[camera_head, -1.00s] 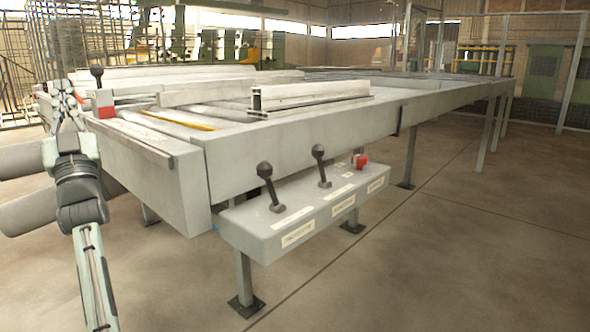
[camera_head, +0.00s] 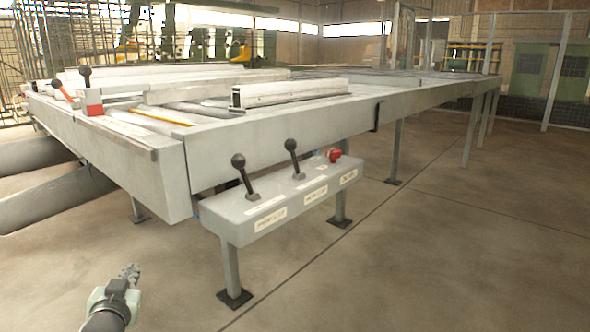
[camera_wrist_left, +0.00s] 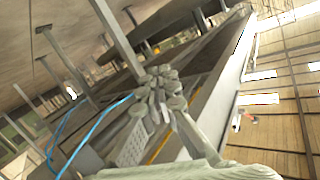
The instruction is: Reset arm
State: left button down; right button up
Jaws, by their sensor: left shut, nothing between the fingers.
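My left gripper (camera_head: 129,273) is at the lower left of the head view, low in front of the bench and apart from it. Its fingers are shut with nothing between them. In the left wrist view the closed fingers (camera_wrist_left: 160,92) show at the middle. The clamp bench (camera_head: 290,133) fills the middle of the head view. A control box (camera_head: 285,205) hangs on its front side, with two black levers, the left one (camera_head: 240,170) and the right one (camera_head: 293,155), and a red button (camera_head: 334,155). My right gripper is not in view.
A clamp with a red block (camera_head: 93,102) and a dark-knobbed lever (camera_head: 85,73) stands on the bench's left end. A pale profile (camera_head: 290,92) lies on top. Bench legs (camera_head: 231,265) reach the floor. Open floor (camera_head: 430,260) lies at the right.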

pick_arm(q)
jog(key=s+d+f+m+g+h, duration=0.1)
jog(key=s+d+f+g, duration=0.15)
jog(key=s+f, duration=0.45)
jog(key=s+d+f+g+h, duration=0.1)
jog(key=s+d+f+g, duration=0.3)
jog(key=f, duration=0.6)
jog(key=s+d+f+g, duration=0.1)
jog(key=s+f+g, duration=0.1)
jog(key=s, duration=0.5)
jog(key=s+d+f+g, duration=0.1)
jog(key=s+f+g, duration=0.1)
jog(key=s+f, duration=0.3)
jog(key=s+d+f+g+h, duration=0.1)
jog(key=s+f, duration=0.3)
jog(key=s, duration=0.5)
jog(key=shift+s+m+g, duration=0.25)
jog(key=shift+m+g, duration=0.15)
jog(key=shift+g, duration=0.05)
jog(key=shift+d+f, duration=0.1)
